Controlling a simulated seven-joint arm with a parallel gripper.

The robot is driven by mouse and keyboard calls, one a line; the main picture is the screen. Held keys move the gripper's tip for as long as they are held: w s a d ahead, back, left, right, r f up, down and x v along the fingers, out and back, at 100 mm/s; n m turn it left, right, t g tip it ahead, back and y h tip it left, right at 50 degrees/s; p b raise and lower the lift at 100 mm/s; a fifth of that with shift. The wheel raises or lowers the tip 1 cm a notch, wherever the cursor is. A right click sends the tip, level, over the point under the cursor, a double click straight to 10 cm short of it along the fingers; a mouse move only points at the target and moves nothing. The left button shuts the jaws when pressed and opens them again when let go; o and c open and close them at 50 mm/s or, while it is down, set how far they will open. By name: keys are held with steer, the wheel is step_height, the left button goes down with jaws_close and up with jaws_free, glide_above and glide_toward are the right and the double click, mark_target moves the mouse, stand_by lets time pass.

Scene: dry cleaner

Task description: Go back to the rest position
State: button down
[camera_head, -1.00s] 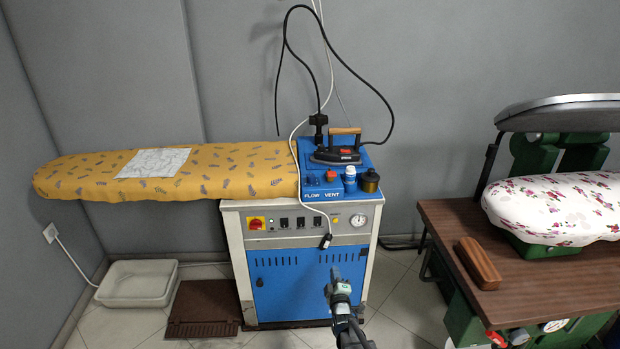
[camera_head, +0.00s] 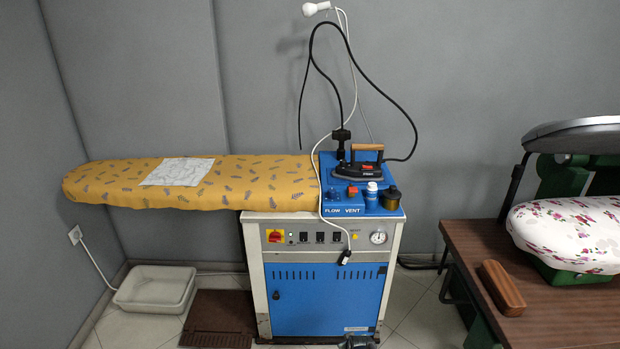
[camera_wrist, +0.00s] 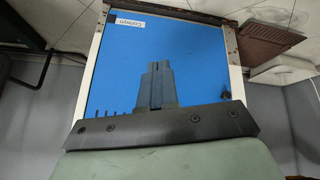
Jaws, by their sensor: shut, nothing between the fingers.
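My gripper (camera_wrist: 159,84) is shut and empty in the wrist view, its two fingers pressed together in front of the blue cabinet front (camera_wrist: 115,63). In the head view only a small dark part of my arm shows at the bottom edge, below the blue cabinet door (camera_head: 325,298); the fingers cannot be made out there. The iron (camera_head: 360,168) with a wooden handle stands on the blue top of the ironing station. A folded white patterned cloth (camera_head: 178,171) lies flat on the yellow ironing board (camera_head: 250,180).
A wooden table (camera_head: 545,295) at the right carries a brown wooden block (camera_head: 502,287) and a press with a floral pad (camera_head: 570,232). A white basin (camera_head: 155,289) and a brown mat (camera_head: 218,318) lie on the floor at left. Black and white cables hang above the iron.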

steer(key=s+d+f+m+g, duration=0.1)
steer(key=s+g, duration=0.5)
steer(key=s, duration=1.4)
steer(key=s+d+f+m+g, duration=0.2)
steer(key=s+g, duration=0.5)
steer(key=s, duration=1.4)
step_height(320, 180, down, 2)
steer(key=shift+f+m+h, duration=0.2)
steer(key=shift+m+h, duration=0.1)
steer(key=shift+m, duration=0.3)
